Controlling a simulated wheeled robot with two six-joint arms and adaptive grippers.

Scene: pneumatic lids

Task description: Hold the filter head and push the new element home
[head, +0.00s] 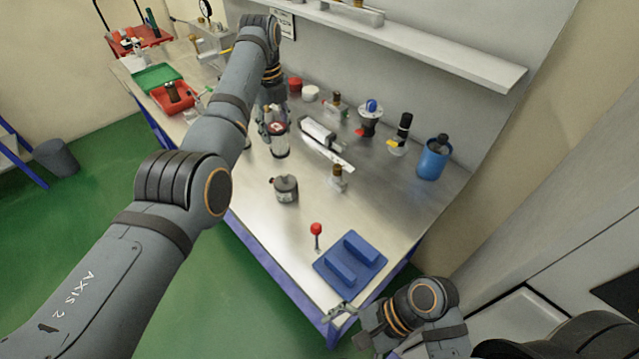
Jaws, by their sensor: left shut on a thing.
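My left gripper (270,112) points down over the bench and is shut on what looks like the filter head, at the top of a clear cylindrical unit (279,146) with a dark and red upper part. My own arm hides part of the grip. I cannot make out the new element for certain. My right gripper (341,313) is low in the picture, by the bench's front corner and apart from the filter; its jaw opening is unclear.
A dark round pot (285,190) and a brass-topped fitting (338,178) stand in front of the filter. A blue block fixture (350,265) and a red-knobbed lever (316,231) are near the front edge. A blue container (433,160) stands at the right. A shelf (420,45) overhangs the back.

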